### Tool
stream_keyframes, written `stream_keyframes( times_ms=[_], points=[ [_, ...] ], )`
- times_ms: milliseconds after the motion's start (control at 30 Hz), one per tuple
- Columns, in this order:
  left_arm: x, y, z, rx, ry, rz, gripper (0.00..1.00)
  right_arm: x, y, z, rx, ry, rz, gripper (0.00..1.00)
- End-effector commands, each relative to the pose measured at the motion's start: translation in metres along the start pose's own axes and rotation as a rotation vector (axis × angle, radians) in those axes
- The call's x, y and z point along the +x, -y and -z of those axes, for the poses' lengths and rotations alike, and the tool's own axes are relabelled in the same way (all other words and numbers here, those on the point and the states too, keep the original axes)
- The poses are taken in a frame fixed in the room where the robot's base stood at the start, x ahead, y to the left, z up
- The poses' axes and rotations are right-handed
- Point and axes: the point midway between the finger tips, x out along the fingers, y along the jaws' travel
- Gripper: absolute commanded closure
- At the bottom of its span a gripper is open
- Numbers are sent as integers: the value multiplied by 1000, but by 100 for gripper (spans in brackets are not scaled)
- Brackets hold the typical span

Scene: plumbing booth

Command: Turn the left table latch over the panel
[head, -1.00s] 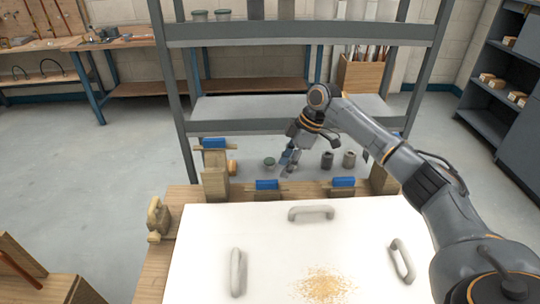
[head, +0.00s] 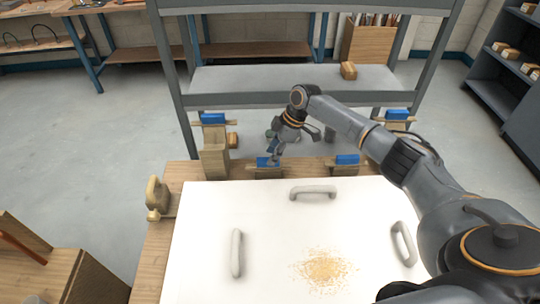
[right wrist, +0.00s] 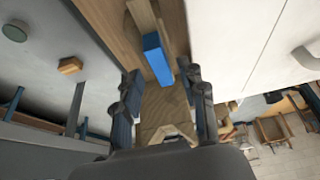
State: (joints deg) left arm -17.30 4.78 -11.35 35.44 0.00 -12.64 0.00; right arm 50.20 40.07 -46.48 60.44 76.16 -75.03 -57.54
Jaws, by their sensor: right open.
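The left table latch (head: 262,161) is a wooden bar with a blue grip on the table's back edge. Its bar runs along the white panel's back edge, beside the panel (head: 205,225). The panel lies flat, with grey handles and a patch of sawdust. My right gripper (head: 272,157) is at the latch, pointing down. In the right wrist view, my open right gripper (right wrist: 163,78) has the blue grip (right wrist: 157,58) in the gap ahead of its fingertips. I cannot tell whether they touch. My left gripper is not in view.
A similar right latch (head: 346,160) sits on the same edge. Wooden posts with blue-topped bars stand at the back left (head: 214,150) and back right (head: 397,116). A metal shelf (head: 290,78) stands behind the table. A wooden clamp-like piece (head: 157,197) is at the left edge.

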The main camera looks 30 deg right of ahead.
Motion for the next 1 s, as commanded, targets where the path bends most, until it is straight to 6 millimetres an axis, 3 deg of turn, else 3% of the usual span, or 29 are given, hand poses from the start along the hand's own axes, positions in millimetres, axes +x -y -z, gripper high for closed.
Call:
stream_keyframes(
  times_ms=[200,533,733,1000],
  points=[
    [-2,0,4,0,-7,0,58,22,0,0,1,0,1,58],
    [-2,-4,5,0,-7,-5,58,26,0,0,0,0,0,58],
    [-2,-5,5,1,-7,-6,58,26,0,0,0,0,0,97],
    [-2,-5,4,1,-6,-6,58,26,0,0,0,0,0,100]
  ],
)
